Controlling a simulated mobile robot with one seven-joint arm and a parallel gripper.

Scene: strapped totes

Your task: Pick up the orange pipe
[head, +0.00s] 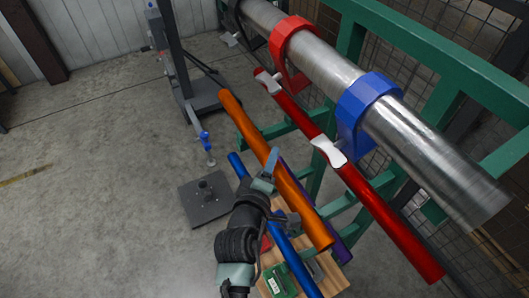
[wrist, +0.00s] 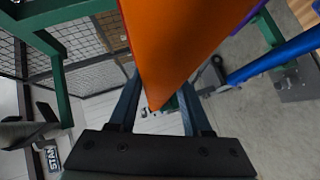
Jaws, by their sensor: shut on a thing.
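The orange pipe (head: 297,197) runs slantwise through the middle of the head view, from upper left to lower right. My gripper (head: 270,178) is at the pipe's middle, reaching it from the lower left, with its fingers on either side. In the wrist view the orange pipe (wrist: 180,45) fills the top centre between the two dark fingers of my gripper (wrist: 158,105). My gripper is shut on the pipe. The pipe lies across the view of the green rack's arms; I cannot tell whether it touches them.
A blue pipe (head: 290,255) and a purple pipe (head: 342,250) lie close to the orange one. A red pipe (head: 385,220) and a thick steel pipe (head: 420,145) in a blue strap (head: 368,98) are on the green rack (head: 455,75). Open floor (head: 90,150) lies left.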

